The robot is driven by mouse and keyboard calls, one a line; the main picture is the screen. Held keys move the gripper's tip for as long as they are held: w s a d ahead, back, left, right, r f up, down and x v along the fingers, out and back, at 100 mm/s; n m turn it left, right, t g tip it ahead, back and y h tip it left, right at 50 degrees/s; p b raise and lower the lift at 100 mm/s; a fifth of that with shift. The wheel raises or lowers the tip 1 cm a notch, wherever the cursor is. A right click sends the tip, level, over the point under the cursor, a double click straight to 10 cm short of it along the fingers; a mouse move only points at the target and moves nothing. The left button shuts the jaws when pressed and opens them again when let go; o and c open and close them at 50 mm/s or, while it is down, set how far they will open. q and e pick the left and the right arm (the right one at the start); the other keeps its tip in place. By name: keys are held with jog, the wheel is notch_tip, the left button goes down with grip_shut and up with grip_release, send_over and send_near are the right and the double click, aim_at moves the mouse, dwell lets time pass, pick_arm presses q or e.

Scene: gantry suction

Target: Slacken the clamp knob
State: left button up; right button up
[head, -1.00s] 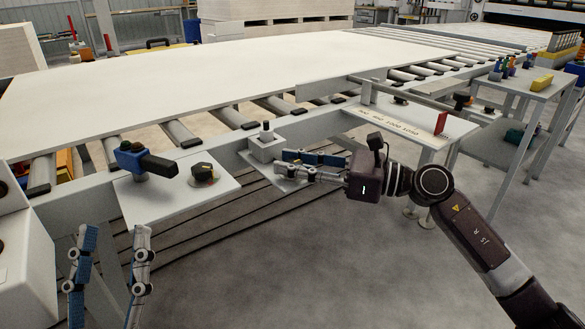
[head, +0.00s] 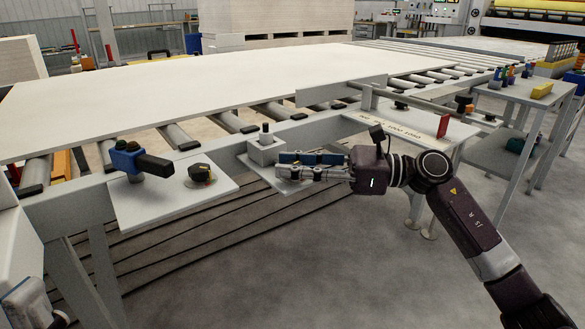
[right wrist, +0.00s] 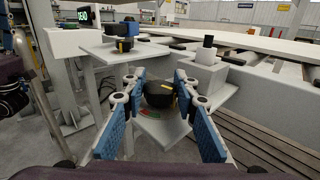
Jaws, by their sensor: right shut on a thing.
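A black knob (right wrist: 160,95) with a yellow pointer sits above a small plate with a coloured scale in the right wrist view. My right gripper (right wrist: 160,79) has one blue-padded finger on each side of it and is shut on it. In the head view, my right gripper (head: 283,166) reaches in from the right over a small plate beside a white block (head: 266,150), and it hides the knob. Only a grey part of my left gripper (head: 32,302) shows at the bottom left corner; its fingers cannot be made out.
A second black knob (head: 201,173) and a blue device with a black handle (head: 140,160) stand on a grey plate to the left. A white board (head: 230,85) lies on the rollers behind. A side table (head: 515,92) stands at the right. Open floor lies in front.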

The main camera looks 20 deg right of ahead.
jog(key=shift+n+g+y, duration=0.3)
jog(key=shift+n+g, duration=0.1)
jog(key=shift+g, duration=0.2)
jog(key=o, duration=1.2)
jog(key=v, duration=1.2)
